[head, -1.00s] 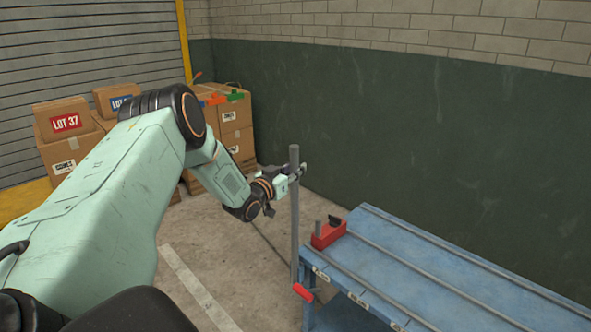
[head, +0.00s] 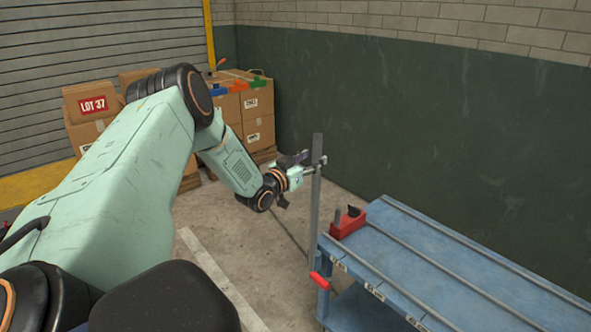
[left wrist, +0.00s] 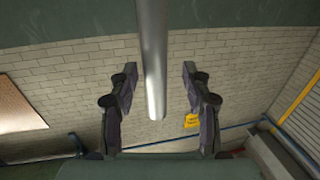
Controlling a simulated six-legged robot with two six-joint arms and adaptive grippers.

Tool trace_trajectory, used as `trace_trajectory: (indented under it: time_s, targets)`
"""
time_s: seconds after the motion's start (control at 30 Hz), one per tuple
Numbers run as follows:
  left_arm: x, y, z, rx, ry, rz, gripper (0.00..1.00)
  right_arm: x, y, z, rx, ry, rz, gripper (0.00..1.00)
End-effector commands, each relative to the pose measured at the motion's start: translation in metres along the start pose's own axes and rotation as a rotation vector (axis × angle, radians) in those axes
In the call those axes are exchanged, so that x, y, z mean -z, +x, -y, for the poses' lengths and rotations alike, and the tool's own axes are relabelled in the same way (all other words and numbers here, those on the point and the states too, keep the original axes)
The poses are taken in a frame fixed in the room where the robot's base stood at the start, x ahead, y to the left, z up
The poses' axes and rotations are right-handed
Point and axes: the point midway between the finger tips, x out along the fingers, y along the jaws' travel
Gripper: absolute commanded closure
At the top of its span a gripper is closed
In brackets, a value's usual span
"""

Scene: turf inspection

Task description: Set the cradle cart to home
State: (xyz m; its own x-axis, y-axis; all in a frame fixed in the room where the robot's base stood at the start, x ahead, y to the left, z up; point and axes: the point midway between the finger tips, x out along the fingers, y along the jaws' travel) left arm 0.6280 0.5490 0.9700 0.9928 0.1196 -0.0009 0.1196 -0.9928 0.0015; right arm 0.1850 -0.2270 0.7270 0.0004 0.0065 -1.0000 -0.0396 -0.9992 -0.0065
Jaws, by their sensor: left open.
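A tall grey post (head: 316,215) stands upright at the bench's left end. A red handle (head: 320,281) shows near the post's lower part. My left gripper (head: 310,164) is at the upper part of the post. In the left wrist view the open fingers (left wrist: 159,72) lie on either side of the metal post (left wrist: 153,45), with gaps on both sides. My right gripper is out of view.
Cardboard boxes (head: 243,115) with coloured items on top stand on pallets at the back, before a roller shutter (head: 90,50). A green-and-brick wall (head: 420,110) runs behind the bench. Open concrete floor (head: 245,245) lies left of the post.

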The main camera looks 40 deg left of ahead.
Motion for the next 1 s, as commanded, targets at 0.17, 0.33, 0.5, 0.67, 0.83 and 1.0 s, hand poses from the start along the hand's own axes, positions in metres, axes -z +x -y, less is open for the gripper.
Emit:
trace_trajectory:
  time_s: [0.17, 0.33, 0.5, 0.67, 0.83, 1.0]
  targets:
    - [0.001, -0.03, 0.002, 0.005, -0.007, -0.002, 0.52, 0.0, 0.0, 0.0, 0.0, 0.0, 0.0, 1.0]
    - [0.001, -0.051, 0.001, 0.003, -0.007, -0.003, 0.52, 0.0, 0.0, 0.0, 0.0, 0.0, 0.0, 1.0]
    - [0.0, -0.068, 0.002, 0.005, -0.006, -0.001, 0.52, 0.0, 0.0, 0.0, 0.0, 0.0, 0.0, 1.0]
    - [0.001, -0.079, 0.004, 0.01, -0.005, -0.001, 0.52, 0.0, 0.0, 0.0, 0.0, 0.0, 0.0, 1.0]
    - [0.001, -0.088, 0.005, 0.011, -0.004, 0.001, 0.52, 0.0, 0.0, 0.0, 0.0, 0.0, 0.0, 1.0]
    - [0.0, -0.093, 0.003, 0.007, -0.002, 0.001, 0.52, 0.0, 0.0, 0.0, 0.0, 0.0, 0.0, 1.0]
